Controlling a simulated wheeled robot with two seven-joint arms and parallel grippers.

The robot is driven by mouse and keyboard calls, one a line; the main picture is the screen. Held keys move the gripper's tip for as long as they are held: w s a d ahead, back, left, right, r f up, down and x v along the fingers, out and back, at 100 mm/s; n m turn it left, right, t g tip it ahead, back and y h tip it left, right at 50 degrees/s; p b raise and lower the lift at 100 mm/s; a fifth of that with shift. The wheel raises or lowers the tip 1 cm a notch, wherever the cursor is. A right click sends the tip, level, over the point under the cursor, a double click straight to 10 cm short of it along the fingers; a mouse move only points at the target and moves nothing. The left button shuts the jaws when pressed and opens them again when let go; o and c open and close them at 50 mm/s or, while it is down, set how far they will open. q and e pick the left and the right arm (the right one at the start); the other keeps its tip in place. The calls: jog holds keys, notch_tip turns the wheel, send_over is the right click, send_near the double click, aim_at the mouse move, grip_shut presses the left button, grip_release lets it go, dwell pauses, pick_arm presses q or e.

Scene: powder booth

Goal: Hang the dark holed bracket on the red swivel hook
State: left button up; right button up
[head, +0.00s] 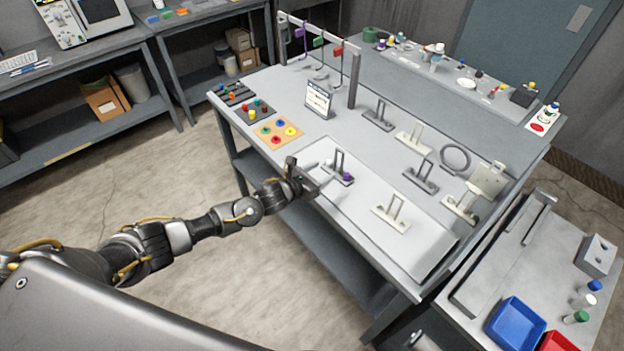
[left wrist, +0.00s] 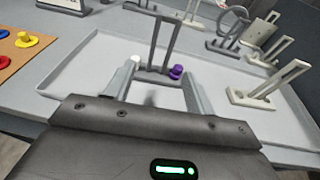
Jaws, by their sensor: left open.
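A dark grey bracket (head: 338,164) with an upright looped plate stands in the white tray, with a purple knob at its base. My left gripper (head: 303,180) is open and empty at the tray's near-left edge, close to this bracket. In the left wrist view the bracket (left wrist: 164,48) stands just beyond and between the two open fingertips. Other dark brackets stand on the table (head: 420,177) and farther back (head: 378,117); I cannot tell any holes apart. The red swivel hook (head: 338,50) hangs from the rack, right of the green and purple ones. My right gripper is not in view.
The white tray (head: 395,250) also holds a pale bracket (head: 391,213). Pale brackets and a grey ring (head: 455,158) stand to the right. Blue bin (head: 515,325) at lower right.

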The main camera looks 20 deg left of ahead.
aim_at(340, 151)
pick_arm(q)
jog(key=b+x, duration=0.4)
jog(key=x, duration=0.1)
jog(key=b+x, duration=0.2)
jog(key=x, duration=0.1)
jog(key=shift+s+f, duration=0.15)
jog(key=shift+f, duration=0.15)
jog(key=shift+w+d+b, duration=0.25)
jog(key=shift+w+b, duration=0.3)
jog(key=shift+w, duration=0.05)
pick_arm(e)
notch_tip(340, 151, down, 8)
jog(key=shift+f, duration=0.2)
pick_arm(q)
jog(key=shift+r, duration=0.1)
grip_shut()
jog(key=shift+r+p, duration=1.8)
jog(key=shift+r, duration=0.75)
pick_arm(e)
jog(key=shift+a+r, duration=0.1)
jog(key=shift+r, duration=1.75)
